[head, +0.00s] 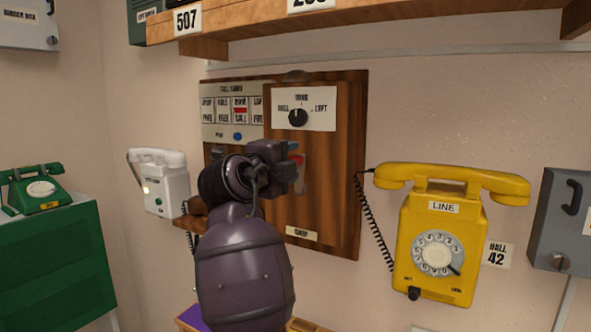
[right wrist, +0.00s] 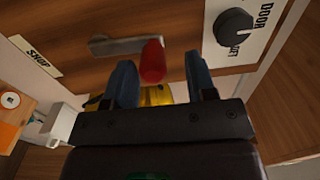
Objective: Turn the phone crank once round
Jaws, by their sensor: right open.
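The wooden wall phone box (head: 335,175) hangs on the wall, with a knob plate at its top. The crank shows in the right wrist view as a grey metal arm (right wrist: 122,46) with a red handle (right wrist: 152,62) at its end. My right gripper (head: 296,165) is open in front of the box. In the right wrist view its two fingers (right wrist: 161,72) stand on either side of the red handle's near end, apart from it. My left gripper is in neither view.
A yellow dial phone (head: 408,235) hangs to the right, with a grey box (head: 562,220) beyond. A white phone (head: 160,185) hangs to the left, and a green phone (head: 38,190) sits on a green cabinet. A wooden shelf (head: 390,18) runs overhead.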

